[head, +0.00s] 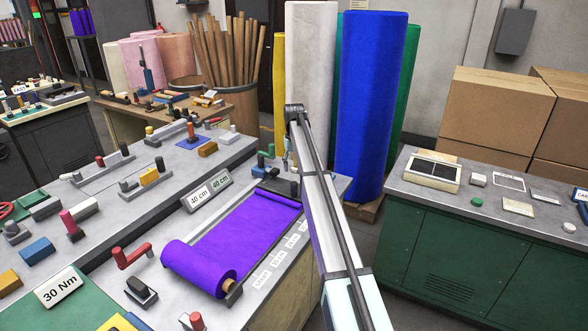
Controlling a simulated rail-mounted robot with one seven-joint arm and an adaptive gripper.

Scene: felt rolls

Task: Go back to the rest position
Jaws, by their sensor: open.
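My arm reaches up from the bottom right to a dark joint near the middle of the head view. A narrow part hangs below that joint. My gripper (287,162) shows only as a small shape there, largely covered by my own arm link. It is open, and I see nothing held in it. It is near the far end of a purple felt roll (198,268), which lies partly unrolled on the grey workbench (105,228). The fingertips are too small to make out clearly.
Several tools, clamps and cards, including a "30 Nm" card (59,287), crowd the workbench. Tall white (310,65) and blue (370,100) felt rolls stand behind my arm. A green cabinet (450,260) stands at the right, with cardboard boxes (495,110) behind it.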

